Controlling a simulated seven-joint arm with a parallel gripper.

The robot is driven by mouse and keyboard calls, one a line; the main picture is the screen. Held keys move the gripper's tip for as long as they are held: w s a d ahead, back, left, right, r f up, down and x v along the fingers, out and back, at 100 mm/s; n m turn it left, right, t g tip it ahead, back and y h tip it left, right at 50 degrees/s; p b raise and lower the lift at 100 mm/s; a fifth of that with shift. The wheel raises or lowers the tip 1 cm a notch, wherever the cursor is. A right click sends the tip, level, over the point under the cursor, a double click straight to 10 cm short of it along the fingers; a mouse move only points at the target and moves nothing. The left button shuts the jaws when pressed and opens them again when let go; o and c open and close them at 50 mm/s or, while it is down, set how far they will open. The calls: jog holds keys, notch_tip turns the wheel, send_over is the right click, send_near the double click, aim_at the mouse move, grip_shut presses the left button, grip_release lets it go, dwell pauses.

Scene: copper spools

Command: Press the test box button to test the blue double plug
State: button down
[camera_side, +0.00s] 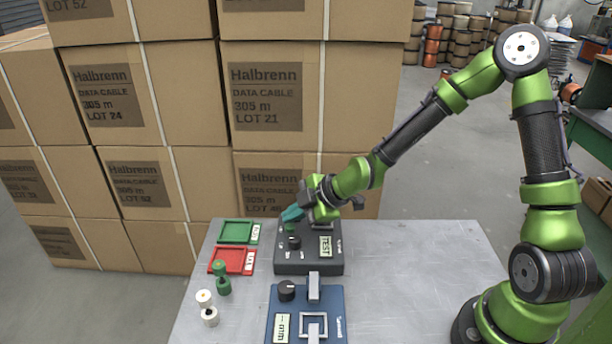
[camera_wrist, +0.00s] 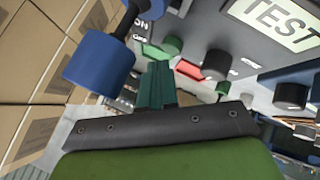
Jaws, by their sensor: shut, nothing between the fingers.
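The dark grey test box (camera_side: 309,262) stands at the back of the metal table; its lit display reads TEST (camera_side: 326,246). The display also shows in the wrist view (camera_wrist: 276,20). A green button (camera_side: 290,227) is on the box's left part and appears in the wrist view (camera_wrist: 172,46). My gripper (camera_side: 291,213) is shut and empty, its teal fingertips pointing down close to the button; contact cannot be told. The blue double plug (camera_wrist: 99,62), two blue ends on a dark bar, is at the box's far side in the wrist view. My gripper hides it in the side view.
A blue meter box (camera_side: 335,295) stands in front. Green (camera_side: 236,232) and red (camera_side: 232,261) trays lie left, with a green double plug (camera_side: 222,279) and a white one (camera_side: 207,308) nearby. Stacked cartons (camera_side: 180,90) rise behind the table. The table's right side is clear.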

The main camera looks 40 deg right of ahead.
aim_at(294, 228)
jog(key=shift+r, duration=0.3)
jog(key=shift+r, duration=2.45)
